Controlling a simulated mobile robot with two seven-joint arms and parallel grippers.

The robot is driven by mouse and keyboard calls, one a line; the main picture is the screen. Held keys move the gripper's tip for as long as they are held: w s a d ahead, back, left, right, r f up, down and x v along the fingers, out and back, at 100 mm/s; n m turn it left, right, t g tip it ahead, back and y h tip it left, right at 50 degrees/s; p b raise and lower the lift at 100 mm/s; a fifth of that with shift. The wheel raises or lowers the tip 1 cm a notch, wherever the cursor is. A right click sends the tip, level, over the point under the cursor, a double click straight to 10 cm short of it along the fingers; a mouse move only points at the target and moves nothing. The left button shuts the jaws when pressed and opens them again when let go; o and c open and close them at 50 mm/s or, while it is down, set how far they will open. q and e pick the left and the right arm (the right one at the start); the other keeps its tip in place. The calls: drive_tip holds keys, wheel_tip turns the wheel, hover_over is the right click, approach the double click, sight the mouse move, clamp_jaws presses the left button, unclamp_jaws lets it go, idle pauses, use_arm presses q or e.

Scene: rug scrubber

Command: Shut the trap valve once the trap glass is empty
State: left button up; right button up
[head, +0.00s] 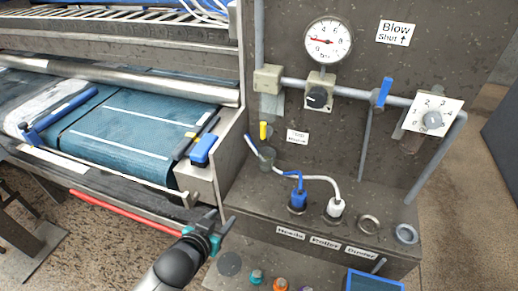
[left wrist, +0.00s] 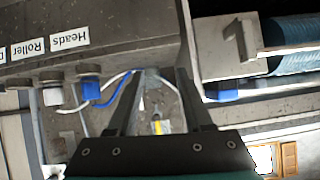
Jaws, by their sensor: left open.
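The trap valve has a yellow handle (head: 263,130) on the dark panel, left of a small white trap label (head: 297,136). The handle stands upright in the head view. Below it is the small greenish-grey trap glass (head: 267,158); its contents are too small to make out. My left gripper (head: 219,220) is open and empty, in front of and below the glass, apart from it. In the left wrist view, the yellow handle (left wrist: 157,127) shows between the open fingers of my left gripper (left wrist: 160,75), farther off. My right gripper is in neither view.
A blue plug (head: 298,199) and a white plug (head: 335,208) with hoses sit on the ledge right of the trap. The conveyor's metal corner (head: 200,185) with a blue block (head: 204,149) stands close left. A gauge (head: 328,41) and blue-handled valve (head: 384,92) are above.

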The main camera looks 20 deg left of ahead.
use_arm(q)
drive_tip(key=w+r+m+t+h, duration=0.2)
drive_tip(key=w+r+t+h, duration=0.3)
drive_tip(key=r, duration=0.7)
drive_tip(key=t+y+b, duration=0.1)
approach(262, 130)
drive_tip(key=x, duration=0.7)
drive_tip(key=shift+x, duration=0.75)
drive_tip(key=shift+c, duration=0.3)
clamp_jaws()
